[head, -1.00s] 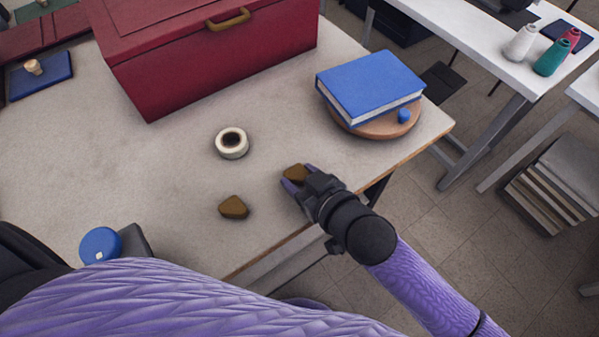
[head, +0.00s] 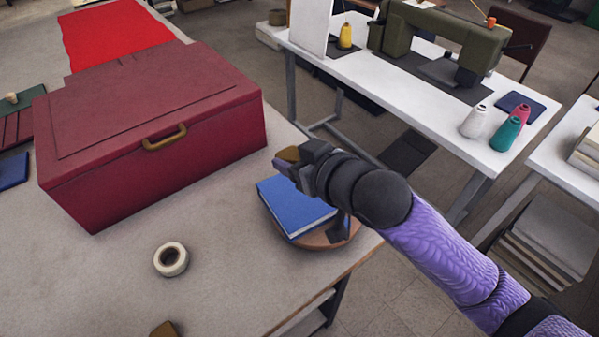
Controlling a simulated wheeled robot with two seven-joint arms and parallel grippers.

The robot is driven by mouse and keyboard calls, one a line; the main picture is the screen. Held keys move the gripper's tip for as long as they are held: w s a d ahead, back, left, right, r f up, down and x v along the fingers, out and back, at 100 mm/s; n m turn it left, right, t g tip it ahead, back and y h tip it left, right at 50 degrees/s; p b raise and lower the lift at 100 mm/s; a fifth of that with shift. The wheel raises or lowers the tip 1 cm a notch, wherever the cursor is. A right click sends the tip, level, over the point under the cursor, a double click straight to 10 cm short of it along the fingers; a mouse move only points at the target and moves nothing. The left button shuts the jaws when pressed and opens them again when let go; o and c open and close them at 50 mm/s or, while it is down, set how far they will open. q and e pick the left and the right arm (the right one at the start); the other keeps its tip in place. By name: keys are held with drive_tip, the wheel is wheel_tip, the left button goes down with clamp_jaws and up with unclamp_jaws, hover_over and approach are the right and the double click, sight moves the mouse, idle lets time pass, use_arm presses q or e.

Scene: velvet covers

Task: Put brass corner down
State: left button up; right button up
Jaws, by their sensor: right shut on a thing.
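One brass corner (head: 287,154) is in my right gripper (head: 282,162), which is shut on it. The gripper is raised above the blue book (head: 292,210), apart from it as far as I can tell. The book lies on a round wooden board (head: 328,238) near the table's right edge; the arm hides part of both. A second brass corner (head: 164,329) lies on the table at the bottom edge of the head view, partly cut off. My left gripper is not in view.
A large red box (head: 160,130) with a brass handle stands behind on the table (head: 225,285). A roll of tape (head: 171,259) lies in front of it. A white table with a sewing machine (head: 440,45) and thread spools (head: 507,133) is beyond.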

sight(296, 205)
wheel_tip(296, 205, down, 10)
drive_tip(key=b, duration=0.3)
drive_tip(key=shift+s+a+r+b, duration=0.1)
drive_tip(key=shift+r+b, duration=0.05)
drive_tip(key=shift+b, duration=0.15)
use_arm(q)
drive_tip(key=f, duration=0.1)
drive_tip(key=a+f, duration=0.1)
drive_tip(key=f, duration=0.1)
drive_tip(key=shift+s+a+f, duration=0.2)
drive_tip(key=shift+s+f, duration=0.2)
use_arm(e)
drive_tip(key=shift+r, duration=0.1)
drive_tip(key=o, duration=1.2)
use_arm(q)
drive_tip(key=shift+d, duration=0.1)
use_arm(e)
drive_tip(key=shift+o, duration=0.2)
drive_tip(key=shift+r, duration=0.1)
use_arm(q)
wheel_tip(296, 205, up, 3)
drive_tip(key=p, duration=0.3)
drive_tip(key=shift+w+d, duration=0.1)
use_arm(e)
drive_tip(key=v, duration=1.2)
